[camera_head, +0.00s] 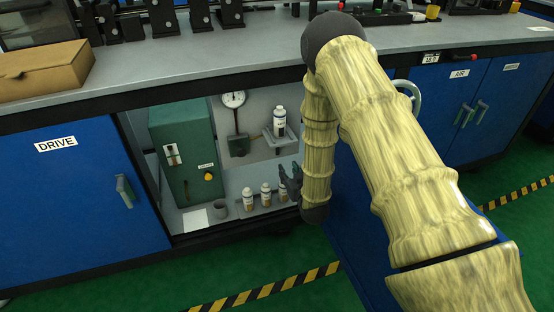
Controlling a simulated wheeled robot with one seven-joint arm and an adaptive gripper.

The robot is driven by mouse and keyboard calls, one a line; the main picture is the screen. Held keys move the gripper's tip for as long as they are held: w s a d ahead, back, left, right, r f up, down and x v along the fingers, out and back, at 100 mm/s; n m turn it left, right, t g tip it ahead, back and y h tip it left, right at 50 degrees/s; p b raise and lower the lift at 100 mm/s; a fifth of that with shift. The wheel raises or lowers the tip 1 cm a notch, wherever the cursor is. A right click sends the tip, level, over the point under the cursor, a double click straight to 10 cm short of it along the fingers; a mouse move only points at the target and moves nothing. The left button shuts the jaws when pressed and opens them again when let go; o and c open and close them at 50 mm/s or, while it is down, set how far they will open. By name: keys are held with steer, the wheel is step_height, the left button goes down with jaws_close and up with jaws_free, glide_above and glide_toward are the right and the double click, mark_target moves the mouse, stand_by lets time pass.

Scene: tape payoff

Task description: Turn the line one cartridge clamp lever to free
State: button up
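A white bottle-like cartridge (279,122) with a dark label stands upright in a grey bracket (273,141) on the back wall of the open cabinet bay. I cannot make out a clamp lever on it for certain. A small pale switch or lever plate (172,154) is on the front of a green box (185,155) at the bay's left. My gripper (287,181) is inside the bay at its right side, below the bracket and close to the small bottles. Its dark fingers are small and partly overlapped by my arm, so their opening is unclear.
A round gauge (234,99) is on the back wall. The blue DRIVE door (75,190) and the worktop (210,63) border the bay.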

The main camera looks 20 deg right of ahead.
steer(key=shift+w+t+b, duration=0.55)
steer(key=shift+w+b, duration=1.55)
steer(key=shift+w, duration=1.75)
steer(key=shift+w+t+b, duration=0.55)
steer(key=shift+w+b, duration=1.55)
steer(key=shift+w, duration=1.75)
jaws_close()
